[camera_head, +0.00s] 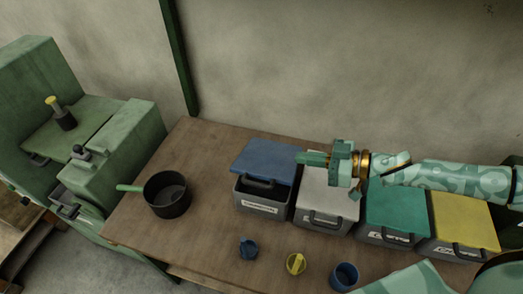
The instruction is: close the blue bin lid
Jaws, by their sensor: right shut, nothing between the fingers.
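The blue bin lid (265,158) sits over the leftmost of a row of grey bins. It is tilted up, with its front edge above the rim, and a dark gap shows into the blue-lidded bin (262,207) below it. My right gripper (300,158) comes in from the right, shut and empty. Its fingertips are at the right edge of the blue lid in the picture; I cannot tell whether they touch it. My left gripper is not in view.
To the right stand bins with white (328,196), green (397,210) and yellow (463,218) lids, which look closed. A dark pot (167,197) is at left. Small blue and yellow pieces (296,263) and a blue cup (345,276) lie in front. A green machine stands far left.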

